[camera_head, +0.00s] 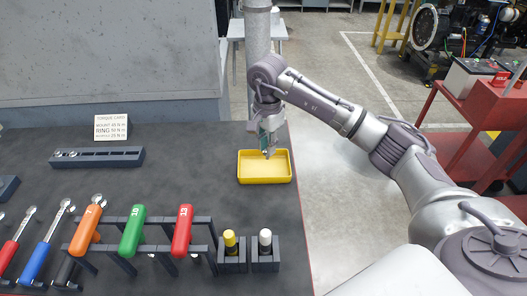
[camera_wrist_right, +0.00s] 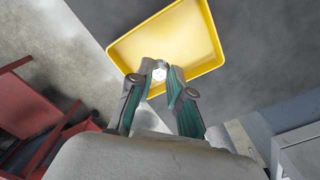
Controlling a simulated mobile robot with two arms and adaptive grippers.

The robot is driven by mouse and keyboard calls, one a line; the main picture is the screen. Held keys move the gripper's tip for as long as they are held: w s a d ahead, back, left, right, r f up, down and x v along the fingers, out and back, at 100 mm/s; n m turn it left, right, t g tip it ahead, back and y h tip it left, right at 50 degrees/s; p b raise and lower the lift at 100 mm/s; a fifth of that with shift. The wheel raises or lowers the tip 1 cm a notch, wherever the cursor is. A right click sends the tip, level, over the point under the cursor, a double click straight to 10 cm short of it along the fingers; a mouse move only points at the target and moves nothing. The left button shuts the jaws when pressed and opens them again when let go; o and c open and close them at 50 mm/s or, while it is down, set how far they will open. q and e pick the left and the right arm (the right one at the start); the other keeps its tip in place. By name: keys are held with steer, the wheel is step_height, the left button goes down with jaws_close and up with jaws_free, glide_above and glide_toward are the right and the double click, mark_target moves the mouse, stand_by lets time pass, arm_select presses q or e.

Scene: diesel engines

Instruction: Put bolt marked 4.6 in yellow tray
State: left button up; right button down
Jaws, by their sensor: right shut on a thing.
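The yellow tray (camera_head: 247,179) lies on the dark table near its right edge and looks empty. My right gripper (camera_head: 268,152) is above the tray, pointing down. In the right wrist view, my right gripper (camera_wrist_right: 165,75) is shut on a bolt (camera_wrist_right: 159,74), whose pale head shows between the fingertips over the tray (camera_wrist_right: 205,25). The marking on the bolt is too small to read. More bolts (camera_head: 72,153) sit at the left of a dark rack (camera_head: 112,157). My left gripper is out of view.
A torque card (camera_head: 111,127) stands behind the rack. Orange, green (camera_head: 132,231) and red (camera_head: 182,230) handled tools stand on racks at the front. Yellow (camera_head: 230,242) and white (camera_head: 265,241) capped markers sit in dark holders. The table between rack and tray is clear.

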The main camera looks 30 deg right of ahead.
steer(key=shift+w+a+f, duration=0.2)
steer(key=shift+w+f, duration=0.25)
step_height(320, 180, down, 3)
steer(key=shift+f+p, duration=0.15)
steer(key=shift+p, duration=0.55)
steer(key=shift+f, duration=0.25)
steer(key=shift+f+b, duration=0.2)
steer(key=shift+b, duration=0.1)
steer(key=c, duration=1.1)
jaws_free()
steer(key=shift+r, duration=0.1)
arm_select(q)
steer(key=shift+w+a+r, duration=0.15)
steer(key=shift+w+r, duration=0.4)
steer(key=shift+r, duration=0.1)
